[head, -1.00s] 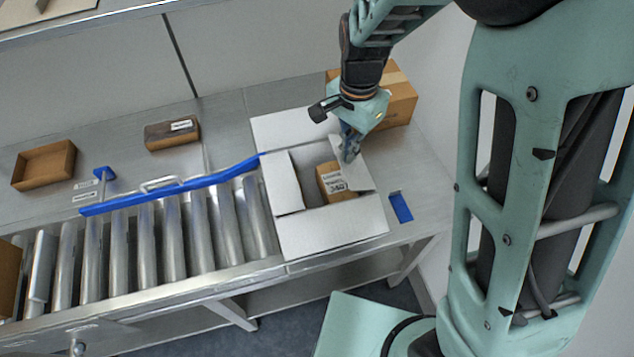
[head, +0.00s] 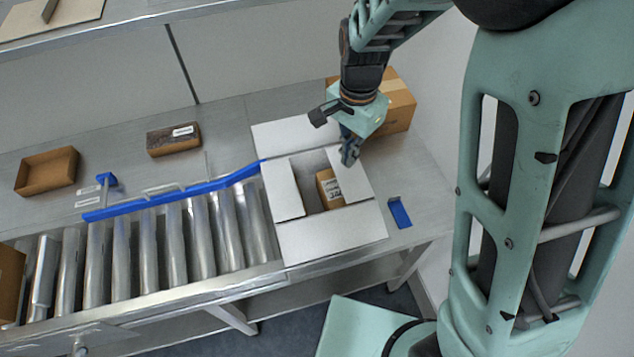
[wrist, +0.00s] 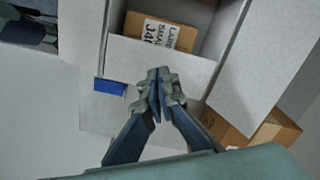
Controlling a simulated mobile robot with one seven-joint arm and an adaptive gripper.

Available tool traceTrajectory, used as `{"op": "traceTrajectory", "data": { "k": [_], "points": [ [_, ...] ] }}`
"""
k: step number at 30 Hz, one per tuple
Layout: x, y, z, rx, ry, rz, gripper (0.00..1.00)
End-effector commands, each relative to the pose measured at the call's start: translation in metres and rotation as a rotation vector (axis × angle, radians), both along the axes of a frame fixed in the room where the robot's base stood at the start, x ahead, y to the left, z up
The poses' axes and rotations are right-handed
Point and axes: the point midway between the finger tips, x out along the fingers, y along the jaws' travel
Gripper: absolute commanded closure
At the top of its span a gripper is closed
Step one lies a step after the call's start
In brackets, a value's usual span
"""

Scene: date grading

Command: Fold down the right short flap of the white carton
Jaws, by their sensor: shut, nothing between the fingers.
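The white carton stands open at the right end of the roller line. Its right short flap (head: 352,180) leans inward over the right part of the opening, close to level; it also shows in the wrist view (wrist: 150,62). My gripper (head: 349,160) is shut and empty, its fingertips at the flap's upper face, seemingly touching it; the wrist view shows the fingers closed together (wrist: 160,76). The left short flap (head: 283,190) is folded in. The back long flap (head: 290,133) and front long flap (head: 335,235) lie spread outward. A brown labelled box (head: 328,188) sits inside, partly hidden.
A brown carton (head: 398,98) stands behind my gripper. A blue rail (head: 170,198) runs along the rollers to the white carton. A blue patch (head: 400,213) lies right of it. An open brown tray (head: 47,172) and brown box (head: 173,139) are at left.

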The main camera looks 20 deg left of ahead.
Motion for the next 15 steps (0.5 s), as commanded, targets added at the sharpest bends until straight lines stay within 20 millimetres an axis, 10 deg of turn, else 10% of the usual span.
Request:
{"op": "traceTrajectory", "data": {
  "k": [15],
  "points": [
    [0.0,0.0,0.068,0.0,0.001,-0.001,1.0]
  ]
}}
